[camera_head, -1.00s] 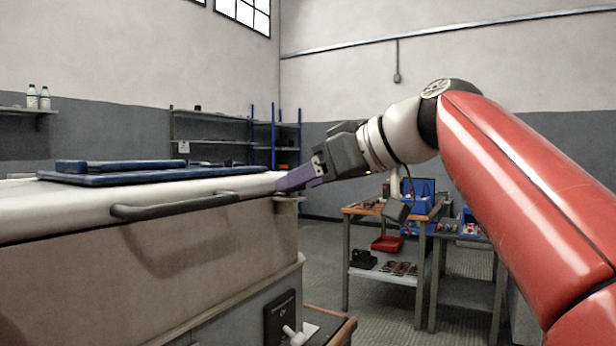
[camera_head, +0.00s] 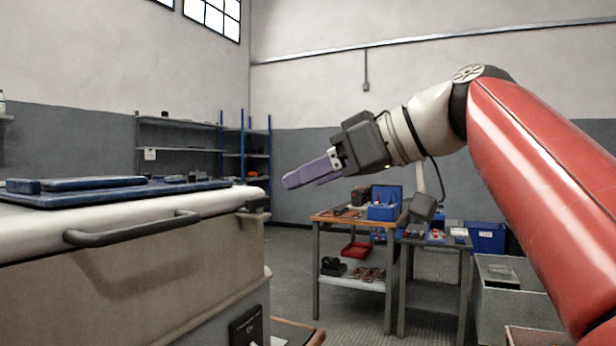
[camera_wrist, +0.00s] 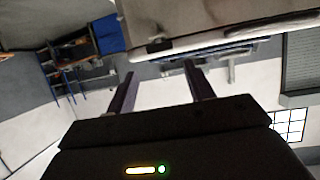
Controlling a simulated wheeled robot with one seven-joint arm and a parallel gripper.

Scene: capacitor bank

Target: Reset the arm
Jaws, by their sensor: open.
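My gripper (camera_head: 308,172) is at the end of my red and white arm, raised in the middle of the head view and pointing left. Its purple fingers are just right of the white lid's end, clear of it. In the wrist view, my gripper (camera_wrist: 158,78) shows two dark fingers standing well apart with nothing between them. The wrist view is tilted, with the cabinet along its top.
A cabinet with a white lid (camera_head: 228,197) and grey handle (camera_head: 132,229) fills the left side. A blue panel (camera_head: 125,190) lies on it. A workbench (camera_head: 340,219) with a blue box (camera_head: 384,204) stands behind my gripper. Shelves (camera_head: 180,148) line the back wall.

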